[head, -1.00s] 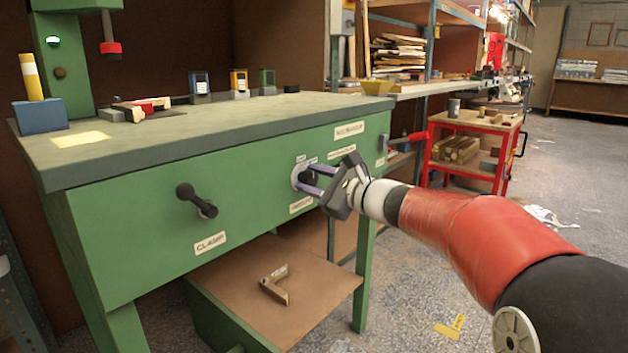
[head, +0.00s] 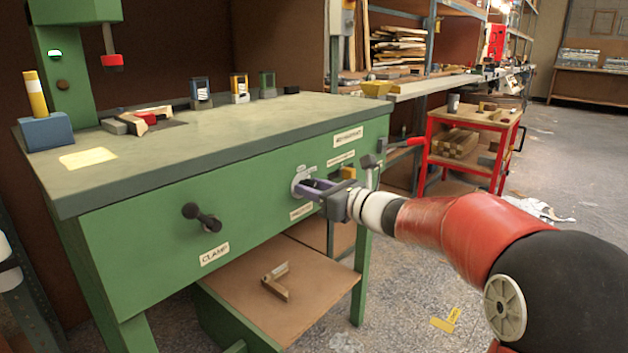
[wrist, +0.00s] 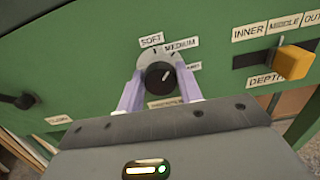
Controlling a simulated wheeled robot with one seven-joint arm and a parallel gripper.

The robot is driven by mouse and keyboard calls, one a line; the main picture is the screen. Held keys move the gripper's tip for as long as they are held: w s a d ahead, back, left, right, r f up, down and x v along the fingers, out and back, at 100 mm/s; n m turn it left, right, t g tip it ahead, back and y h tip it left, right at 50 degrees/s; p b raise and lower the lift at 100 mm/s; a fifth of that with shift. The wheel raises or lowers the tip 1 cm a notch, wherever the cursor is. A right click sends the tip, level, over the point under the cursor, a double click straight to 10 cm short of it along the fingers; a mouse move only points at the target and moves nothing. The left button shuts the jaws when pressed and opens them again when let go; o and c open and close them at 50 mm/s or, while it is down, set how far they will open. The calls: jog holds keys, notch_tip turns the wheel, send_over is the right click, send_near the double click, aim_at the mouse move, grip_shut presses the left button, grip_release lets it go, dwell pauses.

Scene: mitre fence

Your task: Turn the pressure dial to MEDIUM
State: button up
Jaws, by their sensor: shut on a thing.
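The pressure dial is a round black knob (wrist: 158,79) on a pale disc (wrist: 150,58) in the green bench front. Labels SOFT (wrist: 151,40), MEDIUM (wrist: 181,46) and a partly hidden one to the right stand around it. A white mark on the knob points up and right, roughly between MEDIUM and the right-hand label. In the head view my gripper (head: 308,187) reaches the dial and mostly hides the knob. Its pale purple fingers stand on either side of the knob and are shut on it.
A yellow-orange slider knob (wrist: 293,62) with INNER, MIDDLE and OUTER labels is to the dial's right. A black clamp handle (head: 202,217) sticks out to the left. The benchtop (head: 250,118) is above and a brown shelf (head: 315,290) below. A red cart (head: 470,150) stands right.

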jog(key=shift+m+p, duration=0.55)
jog(key=shift+m, duration=0.25)
jog(key=o, duration=1)
jog(key=v, duration=0.7)
jog(key=shift+s+d, duration=0.25)
jog(key=shift+d, duration=0.1)
